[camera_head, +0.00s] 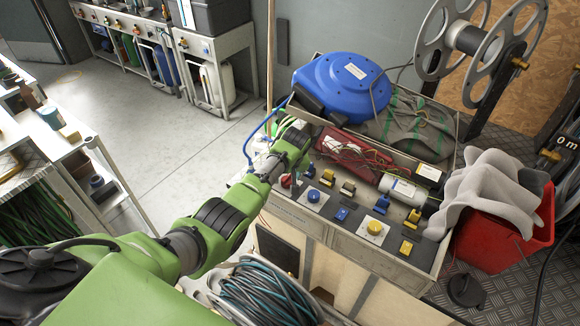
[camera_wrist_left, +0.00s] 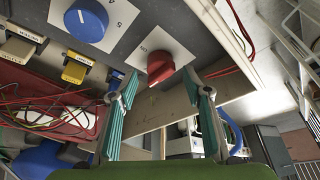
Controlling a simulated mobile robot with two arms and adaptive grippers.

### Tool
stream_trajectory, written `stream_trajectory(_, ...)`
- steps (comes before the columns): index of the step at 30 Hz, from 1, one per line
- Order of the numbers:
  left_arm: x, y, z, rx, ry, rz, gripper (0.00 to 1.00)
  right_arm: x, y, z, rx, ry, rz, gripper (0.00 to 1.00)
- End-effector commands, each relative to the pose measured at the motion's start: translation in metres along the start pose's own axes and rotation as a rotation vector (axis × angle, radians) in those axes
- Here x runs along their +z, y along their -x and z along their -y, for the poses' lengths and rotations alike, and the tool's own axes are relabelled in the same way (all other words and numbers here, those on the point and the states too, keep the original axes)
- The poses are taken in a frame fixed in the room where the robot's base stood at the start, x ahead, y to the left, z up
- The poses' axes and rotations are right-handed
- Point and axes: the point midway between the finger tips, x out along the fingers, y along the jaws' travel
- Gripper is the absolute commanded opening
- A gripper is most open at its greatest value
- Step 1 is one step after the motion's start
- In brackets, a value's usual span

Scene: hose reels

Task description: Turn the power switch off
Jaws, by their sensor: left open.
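A grey control panel on the cabinet bears a red rotary knob (camera_wrist_left: 160,66), a blue rotary knob (camera_wrist_left: 87,20) with a white line and a yellow rotary knob (camera_head: 375,227). The blue knob also shows in the head view (camera_head: 313,196). My left gripper (camera_wrist_left: 158,92) is open and empty. In the left wrist view its teal-padded fingers stand on either side of the red knob, a little short of it, with no contact visible. In the head view its arm hides part of the panel's left end.
A red bin (camera_head: 505,235) with a grey cloth stands at the right. Coiled hoses (camera_head: 265,295) sit low in front. Open floor lies left.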

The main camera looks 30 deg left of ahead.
Motion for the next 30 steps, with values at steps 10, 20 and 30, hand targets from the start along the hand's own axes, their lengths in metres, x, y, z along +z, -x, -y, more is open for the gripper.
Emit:
stream_trajectory(10, -0.001, 0.051, -0.002, 0.004, 0.001, -0.004, 0.45, 0.0, 0.0, 0.001, -0.001, 0.0, 0.0, 0.4)
stream_trajectory(20, -0.001, 0.088, -0.001, 0.002, 0.001, -0.002, 0.45, 0.0, 0.0, 0.001, -0.001, 0.0, 0.0, 0.4)
stream_trajectory(30, -0.001, 0.092, -0.001, 0.002, 0.001, -0.002, 0.45, 0.0, 0.0, 0.001, -0.001, 0.0, 0.0, 0.4)
